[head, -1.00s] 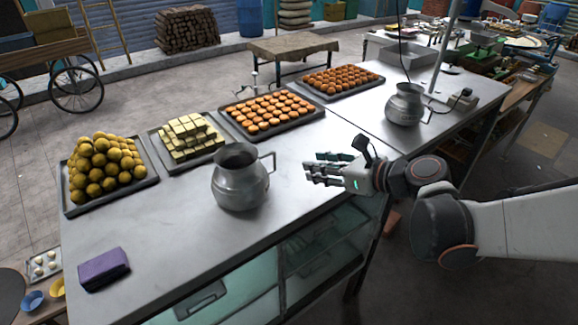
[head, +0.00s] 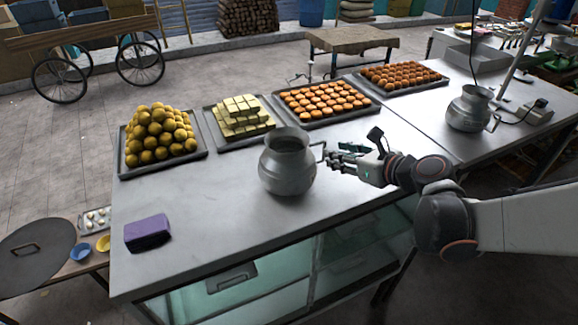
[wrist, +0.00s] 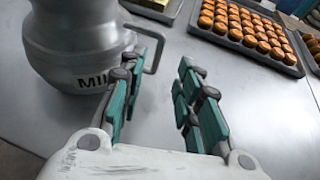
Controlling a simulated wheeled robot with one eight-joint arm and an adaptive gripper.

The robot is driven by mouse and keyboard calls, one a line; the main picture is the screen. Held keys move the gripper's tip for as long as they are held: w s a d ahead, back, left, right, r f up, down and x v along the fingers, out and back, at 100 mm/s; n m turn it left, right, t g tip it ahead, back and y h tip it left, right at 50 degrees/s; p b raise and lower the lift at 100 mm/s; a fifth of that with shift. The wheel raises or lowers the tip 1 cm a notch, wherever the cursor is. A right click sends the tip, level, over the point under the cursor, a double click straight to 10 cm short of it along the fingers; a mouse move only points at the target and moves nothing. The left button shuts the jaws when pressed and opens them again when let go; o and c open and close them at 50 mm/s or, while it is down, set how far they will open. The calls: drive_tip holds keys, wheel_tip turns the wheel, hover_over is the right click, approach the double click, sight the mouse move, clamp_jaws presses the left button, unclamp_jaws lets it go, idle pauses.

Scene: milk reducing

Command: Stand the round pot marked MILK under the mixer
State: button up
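The round grey metal pot marked MILK (head: 286,170) stands upright on the steel counter (head: 225,235). Its label and side handle also show in the wrist view, where the pot (wrist: 75,45) is at the upper left. My gripper (head: 338,160) is just right of the pot, at the handle side. In the wrist view my gripper (wrist: 158,68) is open, with the handle ahead near the left finger's tip; I cannot tell whether they touch. A thin upright pole (head: 517,60) and a hanging cord stand over the right counter; I cannot clearly make out the mixer.
A second metal pot (head: 467,112) stands on the right counter beside a small corded device (head: 537,112). Trays of yellow balls (head: 160,135), pale blocks (head: 240,115) and orange sweets (head: 325,100) line the back edge. A purple block (head: 147,233) lies front left.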

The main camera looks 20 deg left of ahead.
sight(327, 173)
drive_tip(key=x, duration=0.4)
drive_tip(key=shift+s+a+f+b, duration=0.1)
drive_tip(key=shift+s+f+b, duration=0.05)
drive_tip(key=shift+b, duration=0.2)
clamp_jaws()
drive_tip(key=shift+r, duration=0.2)
